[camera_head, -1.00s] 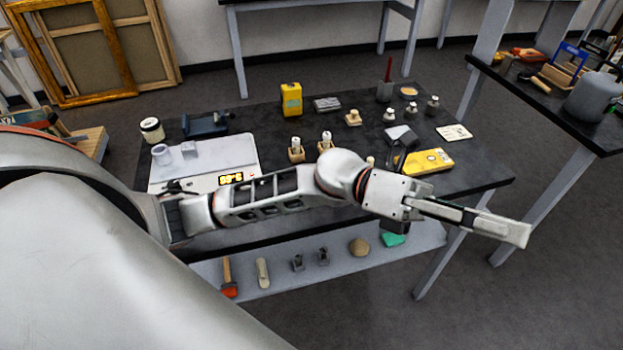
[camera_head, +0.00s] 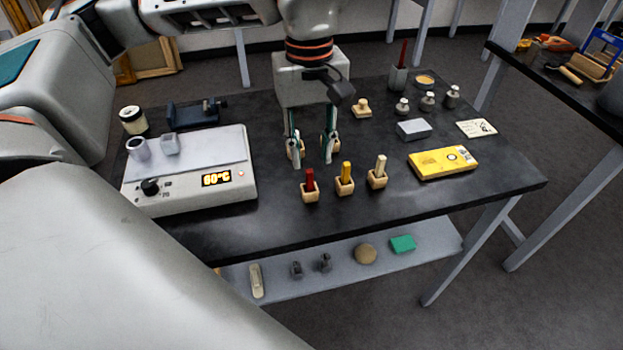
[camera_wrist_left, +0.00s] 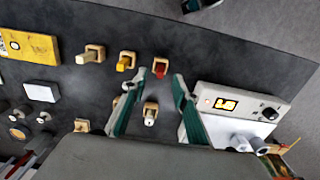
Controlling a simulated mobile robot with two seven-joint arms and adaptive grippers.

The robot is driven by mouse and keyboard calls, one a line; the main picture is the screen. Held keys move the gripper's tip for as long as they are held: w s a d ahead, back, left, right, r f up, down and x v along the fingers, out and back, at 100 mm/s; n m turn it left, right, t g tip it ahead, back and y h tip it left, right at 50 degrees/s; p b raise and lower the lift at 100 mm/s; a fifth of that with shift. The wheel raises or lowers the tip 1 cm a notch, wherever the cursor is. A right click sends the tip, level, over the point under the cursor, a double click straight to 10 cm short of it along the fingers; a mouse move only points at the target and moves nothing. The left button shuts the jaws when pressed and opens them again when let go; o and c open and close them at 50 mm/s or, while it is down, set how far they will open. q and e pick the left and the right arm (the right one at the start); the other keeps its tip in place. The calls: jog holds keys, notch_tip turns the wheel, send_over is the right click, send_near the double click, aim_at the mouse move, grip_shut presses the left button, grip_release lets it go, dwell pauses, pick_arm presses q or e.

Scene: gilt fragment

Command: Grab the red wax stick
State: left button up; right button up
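The red wax stick (camera_head: 310,181) stands upright in a small wooden block (camera_head: 310,195) at the left end of a front row on the dark bench. It also shows in the left wrist view (camera_wrist_left: 160,67), just beyond the fingertips. My left gripper (camera_head: 308,158) points down, open, just behind the red stick in the head view. The left wrist view shows its two spread fingers (camera_wrist_left: 160,79). A pale stick in a block (camera_wrist_left: 150,115) lies between the fingers in that view; I cannot tell its height relative to them. My right gripper is not in view.
A yellow stick (camera_head: 345,172) and a cream stick (camera_head: 379,165) stand in blocks right of the red one. A hot plate (camera_head: 190,180) reading 60°C is at left. The bench front edge is close.

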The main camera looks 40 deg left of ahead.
aim_at(309, 171)
pick_arm(q)
jog(key=shift+w+a, duration=0.15)
jog(key=shift+a, duration=0.3)
jog(key=shift+a+f, duration=0.1)
jog(key=shift+f, duration=0.2)
jog(key=f, duration=0.3)
jog(key=f+b, duration=0.1)
jog(key=f, duration=0.2)
jog(key=shift+d+f, duration=0.2)
jog(key=shift+f, duration=0.2)
grip_shut()
